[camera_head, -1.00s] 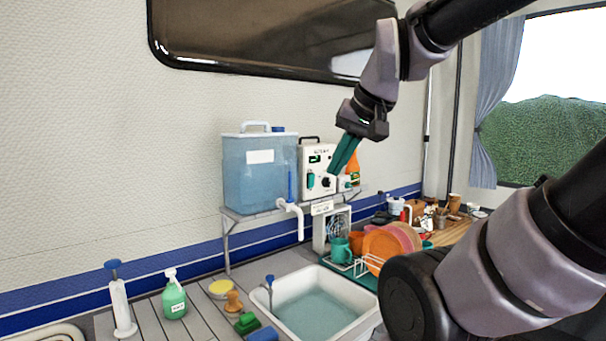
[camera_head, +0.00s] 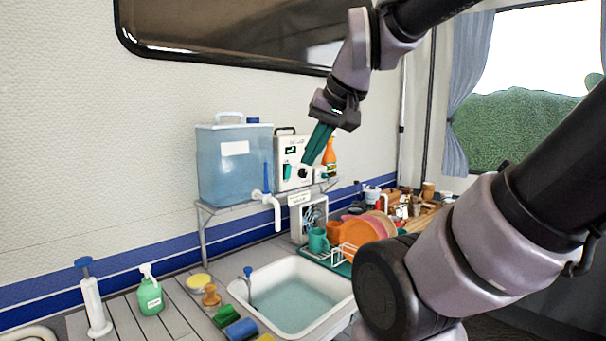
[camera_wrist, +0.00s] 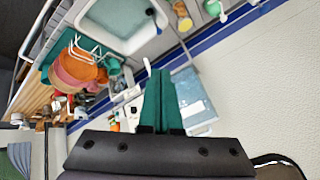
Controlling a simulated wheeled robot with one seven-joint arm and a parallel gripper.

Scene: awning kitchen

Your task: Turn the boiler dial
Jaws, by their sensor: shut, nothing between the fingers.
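The boiler is a white box (camera_head: 288,152) on the wall shelf, with a small dark display and a green part on its front. Its round dark dial (camera_head: 303,173) shows low on that front. My gripper (camera_head: 309,162) has long green fingers pressed together, pointing down and left, with tips close above the dial in the picture. I cannot tell whether they touch it. In the wrist view the shut fingers (camera_wrist: 160,72) point away from me with nothing between them. Part of the boiler (camera_wrist: 131,112) shows left of them; its dial is not clear there.
A blue water tank (camera_head: 225,180) with a white tap stands left of the boiler. An orange bottle (camera_head: 329,157) stands close on its right. Below are a sink (camera_head: 343,299), a dish rack with orange plates (camera_head: 362,232) and a green soap bottle (camera_head: 150,296).

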